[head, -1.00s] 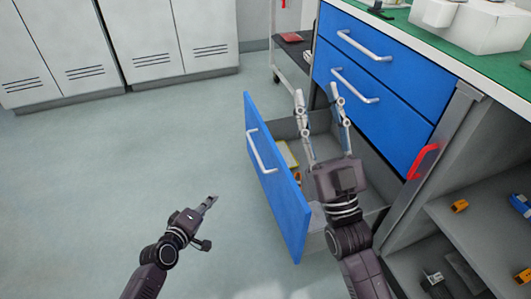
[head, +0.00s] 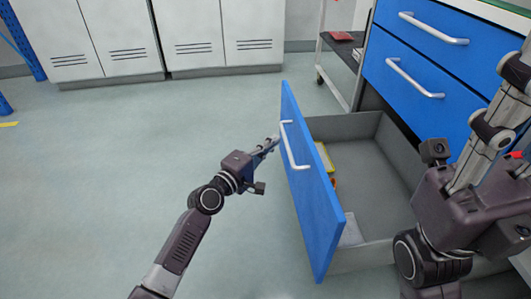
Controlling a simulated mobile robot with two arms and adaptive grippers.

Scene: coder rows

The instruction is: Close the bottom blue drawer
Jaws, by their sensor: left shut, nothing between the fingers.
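The bottom blue drawer (head: 312,195) is pulled well out of its cabinet. Its blue front with a white bar handle (head: 292,147) faces left, and its grey inside is visible. My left gripper (head: 272,146) is shut and empty, with its fingertips close to the outer face of the front, by the handle; I cannot tell whether they touch. My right gripper (head: 500,130) is large at the right edge, in front of the cabinet; its fingertips are partly cut off, so its opening is unclear.
Two upper blue drawers (head: 412,52) with white handles are shut. A yellow item (head: 325,157) and other small things lie in the open drawer. White lockers (head: 110,35) stand at the back, and a grey cart (head: 340,65) stands behind the drawer. The left floor is clear.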

